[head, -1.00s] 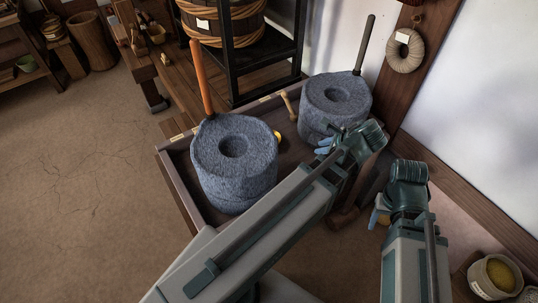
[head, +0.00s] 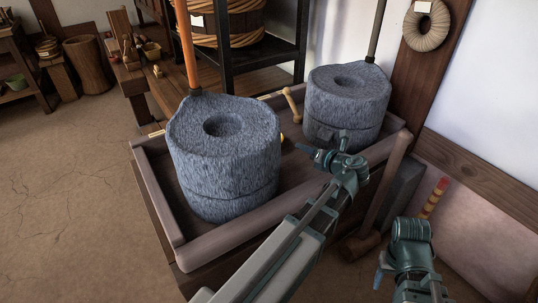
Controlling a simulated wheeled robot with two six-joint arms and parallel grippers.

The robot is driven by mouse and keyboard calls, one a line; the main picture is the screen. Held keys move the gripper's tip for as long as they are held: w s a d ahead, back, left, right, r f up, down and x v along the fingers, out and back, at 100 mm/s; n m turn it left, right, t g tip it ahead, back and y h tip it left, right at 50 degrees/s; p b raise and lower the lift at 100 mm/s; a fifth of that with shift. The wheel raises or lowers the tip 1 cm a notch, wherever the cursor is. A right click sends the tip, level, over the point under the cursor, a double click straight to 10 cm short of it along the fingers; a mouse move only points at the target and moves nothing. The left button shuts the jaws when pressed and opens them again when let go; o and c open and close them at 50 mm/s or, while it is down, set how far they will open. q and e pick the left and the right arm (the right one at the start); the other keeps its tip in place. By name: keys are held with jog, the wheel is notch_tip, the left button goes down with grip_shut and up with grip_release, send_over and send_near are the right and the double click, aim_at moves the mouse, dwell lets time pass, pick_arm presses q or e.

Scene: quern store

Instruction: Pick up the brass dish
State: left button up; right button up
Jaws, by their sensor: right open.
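A small yellow sliver (head: 282,137) shows behind the right edge of the near quern; it may be the brass dish, but most of it is hidden. My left gripper (head: 318,152) is over the tray, in front of the far quern and to the right of the sliver, apart from it. Its fingers are small and dark here, and their gap cannot be made out. My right gripper (head: 381,277) is low at the right, outside the tray, open, with nothing seen in it.
The near grey stone quern (head: 222,165) and the far quern (head: 346,100) fill much of the wooden tray (head: 240,238), which has raised rims. A mallet (head: 366,244) is at the tray's right. Open floor lies left.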

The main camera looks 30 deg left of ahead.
pick_arm(q)
jog(key=shift+w+a+f+m, duration=0.15)
jog(key=shift+a+f+m, duration=0.05)
jog(key=shift+f+m, duration=0.1)
pick_arm(e)
jog(key=shift+f, duration=0.5)
pick_arm(q)
jog(key=b, duration=0.3)
send_near(284, 143)
jog(key=a, duration=0.2)
jog(key=w+a+r, duration=0.1)
jog(key=shift+w+a, duration=0.15)
jog(key=shift+a, duration=0.15)
jog(key=shift+w+a+f, duration=0.1)
jog(key=shift+w+a, duration=0.05)
jog(key=shift+a, duration=0.3)
pick_arm(e)
jog(key=shift+f, duration=1.35)
pick_arm(q)
jog(key=x, duration=0.2)
jog(key=b+x, duration=0.1)
jog(key=x, duration=0.2)
jog(key=shift+w, duration=0.35)
jog(key=shift+r, duration=0.2)
grip_shut()
pick_arm(e)
jog(key=shift+f, duration=0.65)
